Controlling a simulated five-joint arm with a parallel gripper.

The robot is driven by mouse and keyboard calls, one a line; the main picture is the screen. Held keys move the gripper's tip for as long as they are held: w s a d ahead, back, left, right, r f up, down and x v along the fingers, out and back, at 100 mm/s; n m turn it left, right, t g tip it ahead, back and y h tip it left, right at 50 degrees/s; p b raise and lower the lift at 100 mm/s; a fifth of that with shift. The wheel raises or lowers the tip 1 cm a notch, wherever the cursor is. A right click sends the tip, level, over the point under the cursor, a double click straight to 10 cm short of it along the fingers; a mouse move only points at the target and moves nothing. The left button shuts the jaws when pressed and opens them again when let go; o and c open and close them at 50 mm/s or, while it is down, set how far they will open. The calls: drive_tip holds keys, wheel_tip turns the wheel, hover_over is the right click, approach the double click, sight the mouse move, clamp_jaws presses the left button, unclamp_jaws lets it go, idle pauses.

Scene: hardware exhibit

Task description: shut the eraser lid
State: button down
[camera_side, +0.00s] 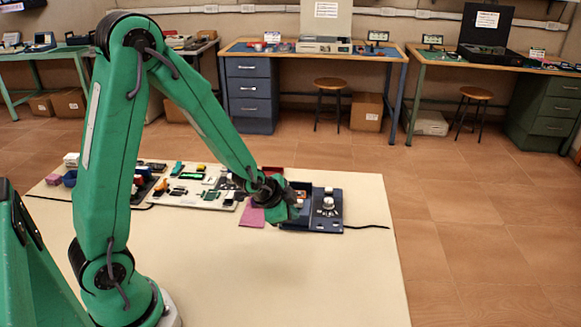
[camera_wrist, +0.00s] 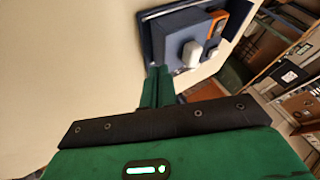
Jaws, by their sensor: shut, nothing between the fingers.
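The eraser appears to be the dark blue box (camera_side: 327,212) at the right end of the row of devices, with a pale knob on its top. In the wrist view the blue box (camera_wrist: 176,42) shows a grey-blue panel, white knobs and an orange-edged part. I cannot make out its lid or how far it stands open. My gripper (camera_side: 292,212) is shut and empty at the box's left part and covers some of it. In the wrist view my gripper (camera_wrist: 158,75) has its green fingertips beside the box's near edge; I cannot tell whether they touch.
A pale board (camera_side: 195,203) with several small parts lies left of the gripper. A pink pad (camera_side: 252,216) lies beside the gripper and a dark red piece (camera_side: 274,172) behind it. A black cable (camera_side: 367,227) runs right. The table's front (camera_side: 300,285) is clear.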

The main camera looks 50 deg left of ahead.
drive_tip(key=shift+w+a, duration=1)
drive_tip(key=shift+a, duration=0.05)
drive_tip(key=shift+y, duration=0.5)
drive_tip(key=shift+w+a, duration=3.05)
drive_tip(key=shift+s+d, duration=0.5)
drive_tip(key=shift+s+d+r, duration=0.1)
drive_tip(key=shift+s+d, duration=1.1)
drive_tip(key=shift+d, duration=0.05)
drive_tip(key=v, duration=0.7)
drive_tip(key=shift+a+r, duration=0.15)
drive_tip(key=shift+a, duration=0.15)
drive_tip(key=shift+v, duration=1.25)
